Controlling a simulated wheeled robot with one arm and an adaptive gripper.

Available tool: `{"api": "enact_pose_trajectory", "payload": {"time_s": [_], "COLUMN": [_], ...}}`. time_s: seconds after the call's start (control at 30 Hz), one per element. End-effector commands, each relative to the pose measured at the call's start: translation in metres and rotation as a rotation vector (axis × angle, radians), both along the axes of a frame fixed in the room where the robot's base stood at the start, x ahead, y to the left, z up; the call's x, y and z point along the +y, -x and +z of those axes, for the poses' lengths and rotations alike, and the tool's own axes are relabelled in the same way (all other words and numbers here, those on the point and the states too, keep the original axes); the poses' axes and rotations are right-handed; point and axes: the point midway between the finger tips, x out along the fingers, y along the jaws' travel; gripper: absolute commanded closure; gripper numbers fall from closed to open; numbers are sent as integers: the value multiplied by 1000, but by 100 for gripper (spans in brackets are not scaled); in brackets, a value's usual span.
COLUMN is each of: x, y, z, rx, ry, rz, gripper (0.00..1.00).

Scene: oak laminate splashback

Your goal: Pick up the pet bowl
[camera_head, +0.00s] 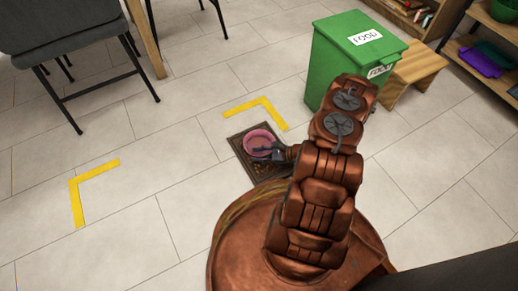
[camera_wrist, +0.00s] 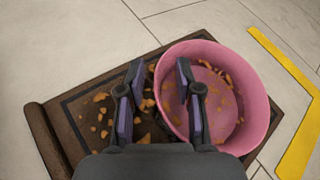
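The pink pet bowl (camera_head: 258,136) sits on a dark brown mat (camera_head: 256,173) on the floor. My gripper (camera_head: 264,151) is low at the bowl's near side. In the wrist view my gripper (camera_wrist: 160,75) has its fingers apart, with the bowl's left wall between them. The right finger is over the inside of the bowl and the left finger is outside, over the mat. Whether either finger touches the wall cannot be told.
Loose kibble (camera_wrist: 100,105) lies on the mat, which has a rolled edge (camera_wrist: 45,140). Yellow corner tape (camera_head: 262,104) marks the floor beyond the mat. A green bin (camera_head: 345,70) and a wooden stool (camera_head: 412,70) stand behind right. A grey chair (camera_head: 65,25) is at upper left.

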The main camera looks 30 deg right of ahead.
Motion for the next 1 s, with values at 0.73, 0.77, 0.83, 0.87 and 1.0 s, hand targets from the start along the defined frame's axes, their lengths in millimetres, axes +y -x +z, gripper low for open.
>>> {"api": "enact_pose_trajectory", "payload": {"time_s": [0.73, 0.77, 0.83, 0.87, 1.0], "x": [3, 3, 3, 3, 3], "y": [-2, -2, -2, -2, -2], "z": [-1, -1, -1, -1, -1], "rx": [1, 1, 1, 1, 1], "ry": [-1, -1, -1, -1, -1], "rz": [0, 0, 0, 0, 0], "gripper": [100, 100, 100, 100, 100]}}
